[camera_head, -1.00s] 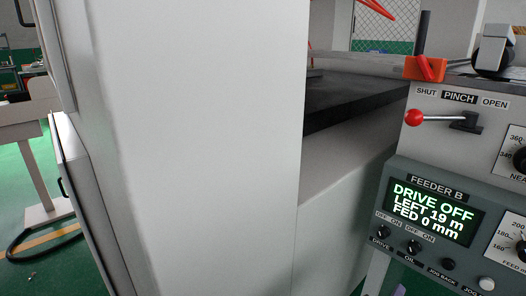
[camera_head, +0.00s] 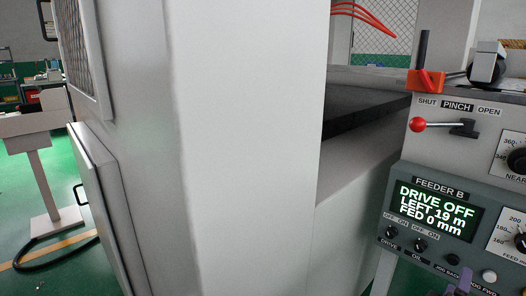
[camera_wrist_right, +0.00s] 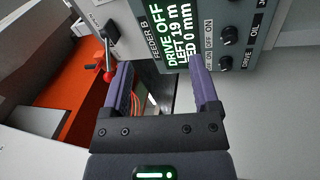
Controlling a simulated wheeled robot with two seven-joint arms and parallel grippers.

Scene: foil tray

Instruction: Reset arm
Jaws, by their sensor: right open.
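My right gripper (camera_head: 460,284) shows only as purple fingertips at the bottom right of the head view, in front of the lower edge of the feeder panel (camera_head: 398,215). In the right wrist view the right gripper (camera_wrist_right: 161,64) is open, with its two purple fingers apart and nothing between them. The panel's display (camera_wrist_right: 166,45) lies just beyond the fingertips there. My left gripper is in neither view.
The display (camera_head: 436,209) reads DRIVE OFF, LEFT 19 m, FED 0 mm. A red-knobbed lever (camera_head: 419,125) points left, under SHUT. A large white cabinet (camera_head: 240,150) fills the middle. Green floor (camera_head: 20,190) is open at left, with a black cable (camera_head: 55,265).

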